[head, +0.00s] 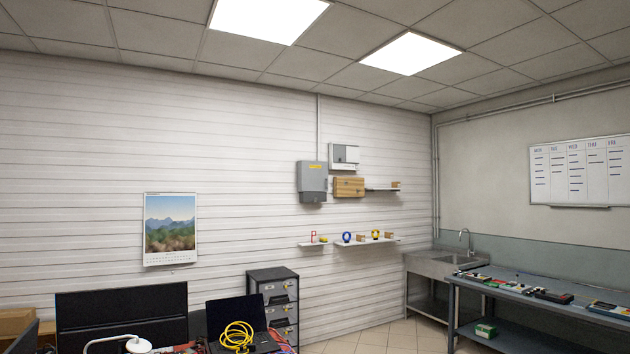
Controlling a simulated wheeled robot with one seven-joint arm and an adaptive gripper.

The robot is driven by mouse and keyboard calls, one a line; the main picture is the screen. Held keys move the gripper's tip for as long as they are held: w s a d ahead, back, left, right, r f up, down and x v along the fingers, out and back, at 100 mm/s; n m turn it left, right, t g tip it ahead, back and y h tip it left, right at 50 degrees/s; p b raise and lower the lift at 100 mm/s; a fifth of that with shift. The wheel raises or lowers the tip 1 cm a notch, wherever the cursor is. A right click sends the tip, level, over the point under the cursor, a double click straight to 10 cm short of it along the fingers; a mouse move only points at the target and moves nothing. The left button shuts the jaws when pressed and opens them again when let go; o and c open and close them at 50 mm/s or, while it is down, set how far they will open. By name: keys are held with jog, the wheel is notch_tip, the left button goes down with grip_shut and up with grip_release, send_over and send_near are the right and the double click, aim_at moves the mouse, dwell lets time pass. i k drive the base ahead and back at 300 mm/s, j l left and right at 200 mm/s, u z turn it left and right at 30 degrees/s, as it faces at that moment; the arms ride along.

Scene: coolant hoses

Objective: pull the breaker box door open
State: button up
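A wooden box (349,187) hangs below that one. My gripper is not in view.
Narrow shelves (367,243) with small colourful items are below the boxes. A grey drawer cabinet (274,284), a laptop (232,312) with a yellow coiled hose (237,336) and a dark monitor (122,312) stand in front. A sink (455,259) and workbench (540,288) are at right.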

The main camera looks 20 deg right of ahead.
aim_at(314, 175)
jog(key=z, duration=0.8)
jog(key=i+l+z, duration=0.15)
jog(key=l+z, duration=0.15)
jog(key=l, duration=0.2)
jog(key=i+l+z, duration=0.3)
jog(key=l, duration=0.2)
jog(key=i+l+z, duration=0.3)
jog(key=l, duration=0.15)
jog(key=i+l+z, duration=0.3)
jog(key=i+l+u, duration=0.1)
jog(key=i+l, duration=0.15)
jog(key=i, duration=0.25)
jog(key=i+l+u, duration=0.1)
jog(key=i+l, duration=0.25)
jog(key=i+j+u, duration=0.2)
jog(key=i+u, duration=0.65)
jog(key=i, duration=0.2)
jog(key=i+l+u, duration=0.15)
jog(key=i+u, duration=0.3)
jog(key=i+j+u, duration=0.2)
jog(key=i, duration=0.35)
jog(key=i+l+u, duration=0.2)
jog(key=i, duration=0.35)
jog(key=i+u, duration=0.2)
jog(key=i, duration=0.35)
jog(key=i+l+u, duration=0.15)
jog(key=i, duration=1.45)
jog(key=i+j+z, duration=0.1)
jog(key=i, duration=0.9)
